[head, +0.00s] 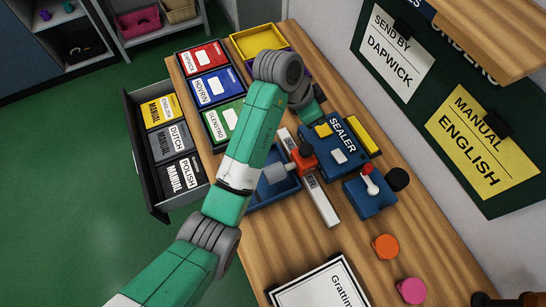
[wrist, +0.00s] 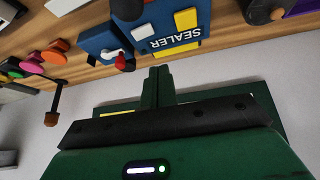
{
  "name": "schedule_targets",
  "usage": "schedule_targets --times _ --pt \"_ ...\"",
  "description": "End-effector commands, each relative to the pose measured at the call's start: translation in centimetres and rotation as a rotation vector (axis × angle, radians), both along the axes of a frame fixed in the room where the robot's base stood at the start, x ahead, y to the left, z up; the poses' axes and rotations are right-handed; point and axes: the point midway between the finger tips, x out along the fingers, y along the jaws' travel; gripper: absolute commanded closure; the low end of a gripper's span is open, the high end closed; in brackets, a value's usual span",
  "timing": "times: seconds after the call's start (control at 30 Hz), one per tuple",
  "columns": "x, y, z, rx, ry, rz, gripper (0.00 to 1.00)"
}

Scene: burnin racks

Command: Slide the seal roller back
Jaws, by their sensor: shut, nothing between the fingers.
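The blue sealer (head: 331,158) stands on the wooden bench, with yellow and white blocks on top. A long white bar lies along its left side. A red-orange piece (head: 303,158) sits over this bar, with a grey cylinder (head: 275,173) reaching left from it; this looks like the seal roller. My gripper (head: 314,112) is above the far end of the sealer, apart from the roller; its fingertips are hard to make out there. In the wrist view its fingers (wrist: 157,72) are together and empty, near the sealer (wrist: 184,22), whose label appears upside down.
A blue lever box (head: 369,197) with a red-and-white lever and a black knob (head: 398,179) stands beside the sealer. Orange (head: 385,246) and pink (head: 411,290) knobs are nearer. An open drawer (head: 151,202) holds manuals.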

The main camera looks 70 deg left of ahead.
Motion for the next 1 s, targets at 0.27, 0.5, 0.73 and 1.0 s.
schedule_targets --times 0.27,0.5,0.73,1.0 --pt "-17.4 9.1 -4.9 -0.32 0.102 -0.069 1.0" --pt "-19.0 9.3 -5.4 -0.353 0.096 -0.083 1.0" --pt "-17.6 7.8 -8.6 -0.352 0.098 -0.084 1.0" --pt "-15.3 5.4 -13.4 -0.351 0.098 -0.081 1.0"
